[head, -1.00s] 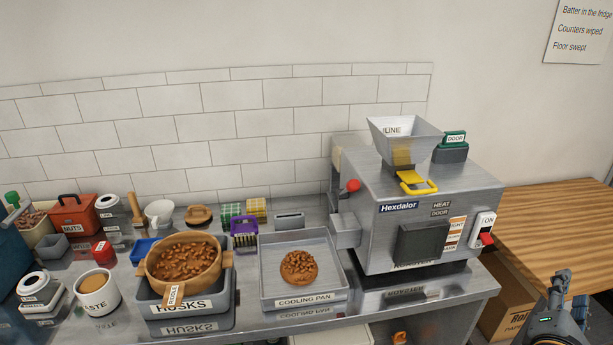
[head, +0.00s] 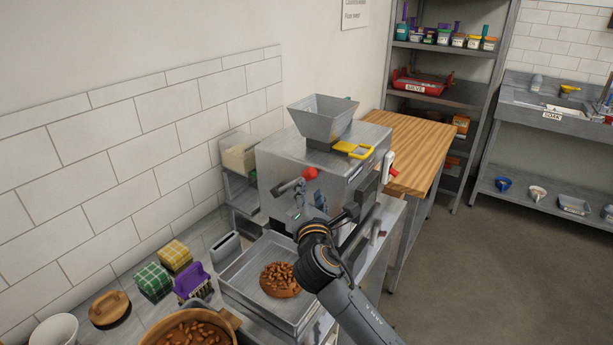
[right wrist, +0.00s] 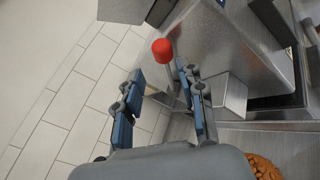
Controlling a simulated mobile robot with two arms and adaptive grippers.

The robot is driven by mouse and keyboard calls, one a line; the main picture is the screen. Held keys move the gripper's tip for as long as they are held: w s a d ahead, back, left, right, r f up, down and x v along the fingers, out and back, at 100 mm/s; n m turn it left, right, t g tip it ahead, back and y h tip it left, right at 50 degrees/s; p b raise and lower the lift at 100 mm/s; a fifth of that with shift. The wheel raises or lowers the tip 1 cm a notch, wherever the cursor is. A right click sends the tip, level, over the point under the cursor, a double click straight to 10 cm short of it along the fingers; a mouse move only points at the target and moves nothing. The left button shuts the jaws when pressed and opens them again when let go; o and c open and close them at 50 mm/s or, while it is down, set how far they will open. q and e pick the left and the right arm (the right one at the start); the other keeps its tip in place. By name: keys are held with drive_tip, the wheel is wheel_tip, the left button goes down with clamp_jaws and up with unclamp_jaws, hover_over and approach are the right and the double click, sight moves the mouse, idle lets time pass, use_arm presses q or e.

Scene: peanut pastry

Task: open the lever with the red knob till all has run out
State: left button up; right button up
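The red knob (head: 310,174) sits on the end of a grey lever on the left side of the steel roaster (head: 325,150). My right gripper (head: 309,205) is at that side of the machine, just below the knob. In the right wrist view the gripper (right wrist: 162,78) is open; the red knob (right wrist: 162,48) shows just beyond and between its fingertips, with the lever's stem below it. I cannot tell whether a finger touches the stem. The cooling pan (head: 248,272) below holds a pile of brown nuts (head: 281,280). My left gripper is out of view.
A hopper (head: 322,118) and a yellow handle (head: 354,150) are on top of the roaster. A wooden table (head: 412,145) is behind.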

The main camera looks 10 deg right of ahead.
sight(310, 177)
drive_tip(key=w, duration=0.1)
drive_tip(key=w+d, duration=0.1)
drive_tip(key=w, duration=0.2)
drive_tip(key=shift+w+d, duration=0.2)
drive_tip(key=shift+d, duration=0.1)
drive_tip(key=shift+w+p, duration=0.3)
drive_tip(key=shift+w, duration=0.65)
clamp_jaws()
